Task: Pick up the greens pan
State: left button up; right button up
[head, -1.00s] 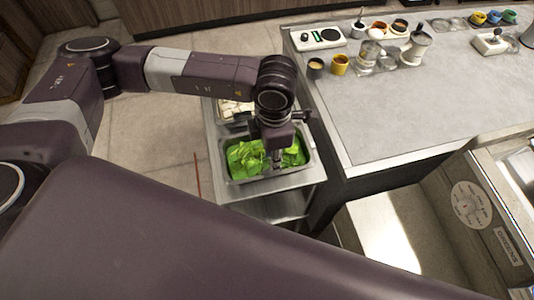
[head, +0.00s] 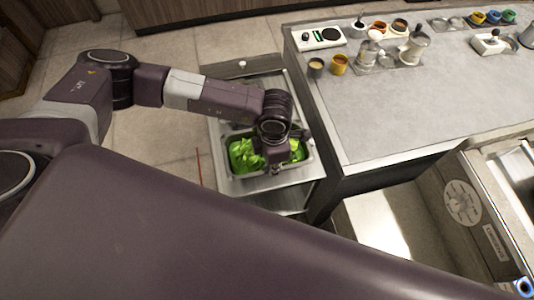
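The greens pan (head: 234,173) is a metal pan filled with bright green leaves (head: 244,155). It sits in the metal cart or drawer unit left of the counter. My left gripper (head: 277,168) points down over the right part of the pan, at its leaves and near rim. The wrist hides its fingers and the middle of the pan, so I cannot tell whether it is open or touching the pan. My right gripper is out of view.
The metal unit (head: 283,185) stands against the grey counter (head: 400,110). Tiled floor (head: 150,150) lies to the left.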

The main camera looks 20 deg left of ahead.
pick_arm(q)
grip_shut()
jog(key=shift+w+r, duration=0.1)
jog(key=shift+r, duration=0.1)
jog(key=shift+r, duration=0.25)
notch_tip(320, 180, up, 19)
jog(key=b, duration=0.5)
jog(key=shift+r, duration=0.15)
